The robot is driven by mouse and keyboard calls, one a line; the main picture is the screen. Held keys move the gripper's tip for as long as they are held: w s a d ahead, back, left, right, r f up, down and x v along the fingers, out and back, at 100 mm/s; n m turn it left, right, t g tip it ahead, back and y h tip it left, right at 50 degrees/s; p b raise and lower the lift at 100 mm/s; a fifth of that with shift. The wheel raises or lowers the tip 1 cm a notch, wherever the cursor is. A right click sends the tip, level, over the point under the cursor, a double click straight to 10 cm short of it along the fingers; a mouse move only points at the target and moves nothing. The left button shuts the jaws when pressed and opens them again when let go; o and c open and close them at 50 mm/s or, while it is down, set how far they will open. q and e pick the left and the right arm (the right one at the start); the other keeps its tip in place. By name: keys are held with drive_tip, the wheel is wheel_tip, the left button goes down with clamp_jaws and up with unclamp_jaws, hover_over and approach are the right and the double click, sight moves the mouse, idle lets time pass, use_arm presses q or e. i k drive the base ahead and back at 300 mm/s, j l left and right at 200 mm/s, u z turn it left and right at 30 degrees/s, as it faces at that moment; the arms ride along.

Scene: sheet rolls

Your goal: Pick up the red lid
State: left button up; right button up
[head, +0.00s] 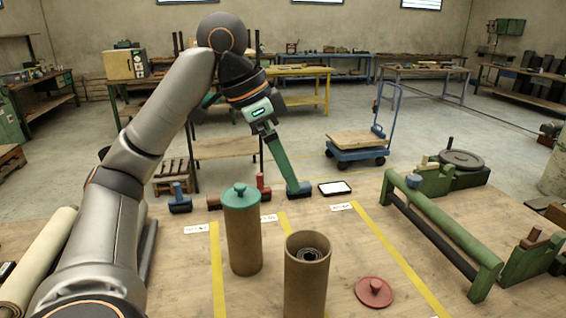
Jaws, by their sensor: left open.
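The red lid (374,291) is a round disc with a small knob on top. It lies flat on the wooden table at the front right, to the right of an open brown tube (306,285) that has a dark rolled thing inside. A second brown tube (242,240) stands upright behind it to the left, closed by a teal lid (240,195). My left gripper (262,118) is open, above the back of the table and well away from the red lid. A green part reaches down from it towards a blue block. My right gripper is out of view.
A green frame with a long bar (440,235) stands on the right of the table. A pale roll (35,262) lies at left. Yellow strips cross the tabletop.

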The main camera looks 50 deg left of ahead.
sight(373, 292)
drive_tip(key=k+l, duration=0.45)
drive_tip(key=l, duration=0.25)
drive_tip(key=k+l, duration=0.25)
drive_tip(key=l, duration=0.1)
